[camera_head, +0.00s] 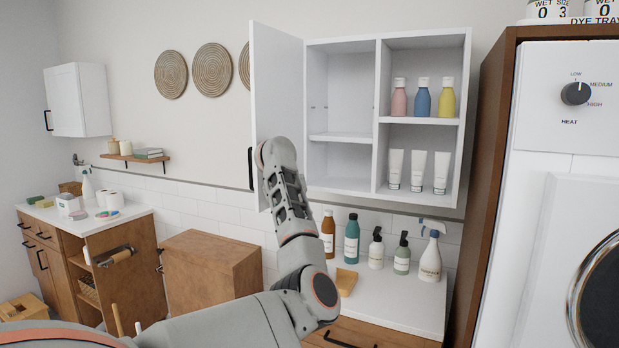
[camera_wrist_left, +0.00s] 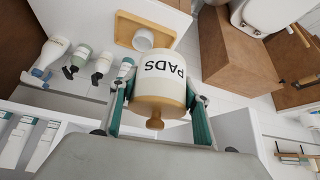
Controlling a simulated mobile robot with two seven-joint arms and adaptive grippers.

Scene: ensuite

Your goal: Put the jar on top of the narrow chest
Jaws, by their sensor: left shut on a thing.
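In the left wrist view, the jar (camera_wrist_left: 160,80) is a white cylinder marked "PADS", with a wooden lid and a round knob pointing toward my wrist. My left gripper (camera_wrist_left: 158,104) is shut on it, one teal finger on each side. In the head view the jar and the gripper are hidden, and only my left arm shows, raised in front of the open wall cabinet. A brown wooden chest (camera_head: 208,278), which looks like the narrow chest, stands left of my arm with a bare top. My right gripper is out of view.
The wall cabinet (camera_head: 342,91) holds several bottles and tubes, and its door (camera_head: 276,95) stands open near my arm. Several bottles (camera_head: 352,240) and a wooden tray (camera_wrist_left: 122,31) with a white cup stand on the counter below. A tall brown housing (camera_head: 487,130) borders the right.

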